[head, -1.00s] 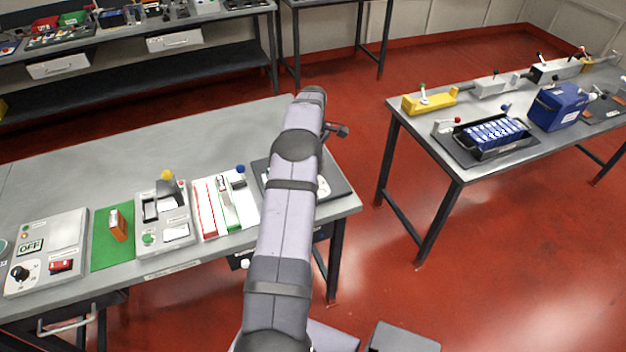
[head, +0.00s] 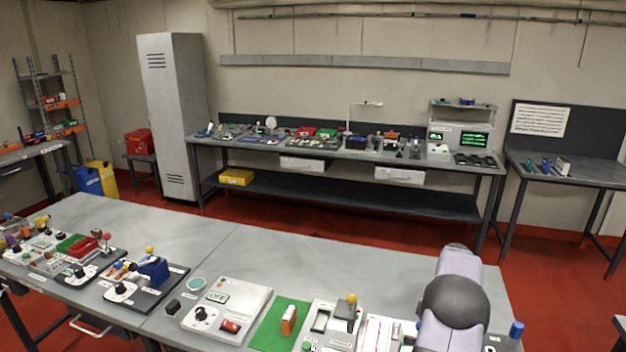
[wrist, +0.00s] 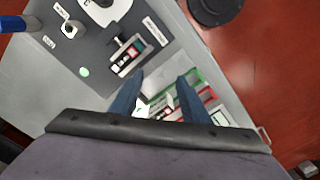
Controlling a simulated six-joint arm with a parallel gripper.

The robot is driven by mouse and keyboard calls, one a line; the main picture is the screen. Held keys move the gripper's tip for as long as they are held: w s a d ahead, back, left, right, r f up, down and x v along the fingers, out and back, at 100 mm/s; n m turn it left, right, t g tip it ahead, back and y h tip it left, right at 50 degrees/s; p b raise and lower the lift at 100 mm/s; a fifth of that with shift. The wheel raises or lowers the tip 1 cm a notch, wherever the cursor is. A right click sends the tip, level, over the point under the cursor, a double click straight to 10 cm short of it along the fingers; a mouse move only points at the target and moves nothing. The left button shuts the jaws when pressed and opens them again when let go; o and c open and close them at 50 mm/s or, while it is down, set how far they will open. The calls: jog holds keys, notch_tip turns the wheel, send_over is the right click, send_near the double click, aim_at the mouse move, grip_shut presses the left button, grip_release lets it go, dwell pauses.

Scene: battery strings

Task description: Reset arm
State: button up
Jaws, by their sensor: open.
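My gripper (wrist: 157,92) shows in the wrist view with its two dark blue fingers apart and nothing between them. It hangs above the workbench, over the edge of a dark grey station plate (wrist: 92,60) and a white panel with green and red strips (wrist: 205,95). In the head view my arm rises at the lower right over the front bench (head: 330,262). The gripper itself is out of sight there, and the arm covers part of the bench's right end.
A blue-topped knob (head: 516,330) stands right of my arm. The bench's rear half is clear.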

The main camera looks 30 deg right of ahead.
jog(key=w+a+r+p, duration=0.1)
jog(key=w+a+r, duration=0.15)
jog(key=a, duration=1.05)
jog(key=w+a+r, duration=0.2)
jog(key=a+r, duration=0.2)
jog(key=a, duration=0.9)
jog(key=s+a+p, duration=0.1)
jog(key=s+a, duration=1.2)
jog(key=a, duration=0.4)
jog(key=shift+s+n+p, duration=0.15)
jog(key=shift+n+p, duration=0.15)
jog(key=shift+n, duration=0.1)
